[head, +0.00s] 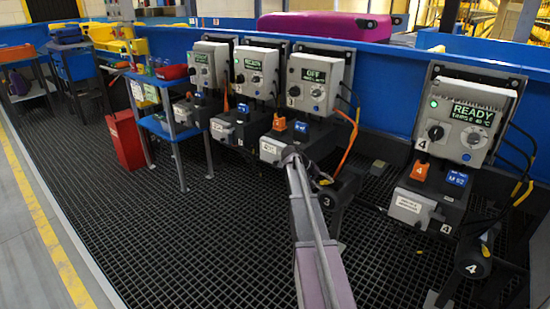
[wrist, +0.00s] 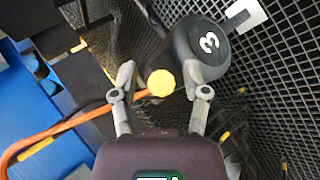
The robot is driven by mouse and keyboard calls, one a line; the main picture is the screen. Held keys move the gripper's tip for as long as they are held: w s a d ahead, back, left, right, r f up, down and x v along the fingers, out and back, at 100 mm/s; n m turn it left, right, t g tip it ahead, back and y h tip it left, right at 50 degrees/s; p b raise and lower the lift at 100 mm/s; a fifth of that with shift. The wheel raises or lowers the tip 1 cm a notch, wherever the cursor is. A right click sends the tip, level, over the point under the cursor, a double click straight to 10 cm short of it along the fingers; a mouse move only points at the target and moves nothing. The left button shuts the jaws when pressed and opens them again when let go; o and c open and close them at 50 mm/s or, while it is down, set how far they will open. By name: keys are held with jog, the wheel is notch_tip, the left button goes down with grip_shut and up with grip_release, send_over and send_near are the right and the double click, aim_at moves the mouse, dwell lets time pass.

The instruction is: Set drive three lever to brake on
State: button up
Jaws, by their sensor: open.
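Drive three's control box (head: 317,80) reads OFF in the head view. Below it, the dark drum (head: 329,200) marked 3 sits low, partly hidden by my arm; it also shows in the wrist view (wrist: 205,48). The lever's round yellow knob (wrist: 160,83) is in front of the drum in the wrist view. My gripper (wrist: 158,76) is open, with one finger on each side of the knob and gaps showing. In the head view, the knob (head: 326,182) is a small yellow spot beside my arm, and the fingers are hard to make out.
Drive four (head: 466,118) stands right, reading READY, with its own drum (head: 473,262). Two more drive boxes stand left of drive three. An orange cable (wrist: 50,133) runs close to my gripper. Black grating (head: 240,240) covers the floor. A pink case (head: 325,25) lies behind.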

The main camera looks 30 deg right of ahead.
jog(key=shift+s+a+f, duration=0.1)
jog(key=shift+s+a, duration=0.3)
jog(key=shift+a, duration=0.05)
jog(key=s+a+f+n+t+y+p, duration=0.1)
jog(key=s+a+n+y, duration=0.15)
jog(key=s+a, duration=0.75)
jog(key=s+a+n+t+y+p, duration=0.1)
jog(key=s+a+y, duration=0.15)
jog(key=a, duration=1.55)
jog(key=s+a+f+n+t+y+p, duration=0.15)
jog(key=s+a+y, duration=0.35)
jog(key=a, duration=0.9)
notch_tip(320, 180, up, 38)
jog(key=h+p, duration=0.1)
jog(key=p, duration=3.6)
jog(key=shift+s+d+p, duration=0.2)
jog(key=shift+d+p, duration=0.2)
jog(key=shift+d, duration=0.05)
